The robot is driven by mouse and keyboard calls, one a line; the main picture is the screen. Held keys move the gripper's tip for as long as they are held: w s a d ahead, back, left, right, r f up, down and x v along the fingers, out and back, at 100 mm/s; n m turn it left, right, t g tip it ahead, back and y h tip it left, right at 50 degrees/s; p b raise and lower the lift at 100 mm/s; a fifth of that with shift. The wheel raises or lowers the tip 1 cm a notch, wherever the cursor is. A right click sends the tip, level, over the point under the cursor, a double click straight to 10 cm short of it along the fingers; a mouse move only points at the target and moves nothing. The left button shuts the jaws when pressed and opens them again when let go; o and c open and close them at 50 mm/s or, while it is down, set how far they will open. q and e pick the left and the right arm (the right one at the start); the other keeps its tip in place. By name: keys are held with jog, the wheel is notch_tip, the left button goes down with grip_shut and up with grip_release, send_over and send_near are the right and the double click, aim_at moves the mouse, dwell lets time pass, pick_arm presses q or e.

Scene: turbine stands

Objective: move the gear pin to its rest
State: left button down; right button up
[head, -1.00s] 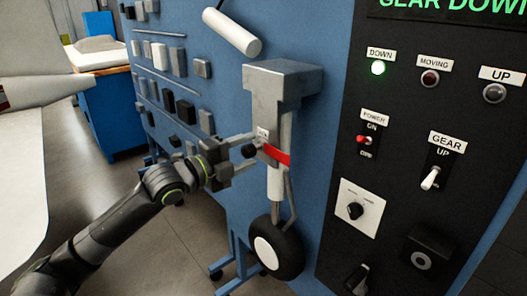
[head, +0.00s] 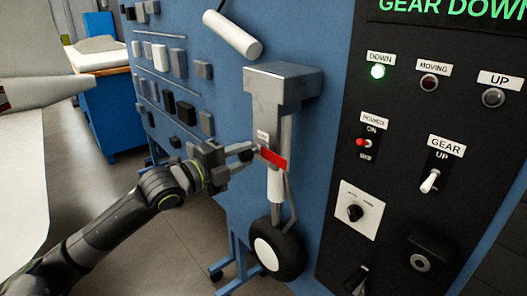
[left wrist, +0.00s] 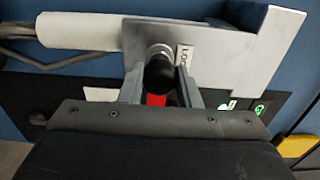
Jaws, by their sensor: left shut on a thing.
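The gear pin, with a black knob (left wrist: 158,75) and a red flag (head: 272,159), is at the grey landing-gear strut (head: 280,88). My left gripper (head: 246,152) comes in from the left and is shut on the pin's knob. In the left wrist view its two fingers stand on either side of the knob, with a bit of red flag below. A metal ring shows behind the knob, beside a small lock label (left wrist: 182,57). How far the pin sits in the strut is hidden. I cannot make out the pin's rest. My right gripper is not in view.
The black control panel (head: 400,130) with switches and lamps stands right of the strut. A black wheel (head: 290,255) is below it. A white cylinder (head: 232,34) juts out above left, and several small blocks cover the blue panel (head: 218,92). Open floor lies lower left.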

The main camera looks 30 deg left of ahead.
pick_arm(q)
jog(key=shift+s, duration=0.1)
jog(key=shift+s+a+p, duration=0.15)
jog(key=shift+s+p, duration=0.1)
jog(key=shift+p, duration=0.2)
jog(key=shift+p+v, duration=0.6)
jog(key=shift+v, duration=0.3)
jog(key=p+v, duration=0.3)
jog(key=p, duration=0.2)
jog(key=shift+s+a+r, duration=0.1)
jog(key=shift+s+a, duration=0.05)
jog(key=shift+s, duration=0.2)
jog(key=shift+s+a+p, duration=0.1)
jog(key=shift+s+p, duration=0.2)
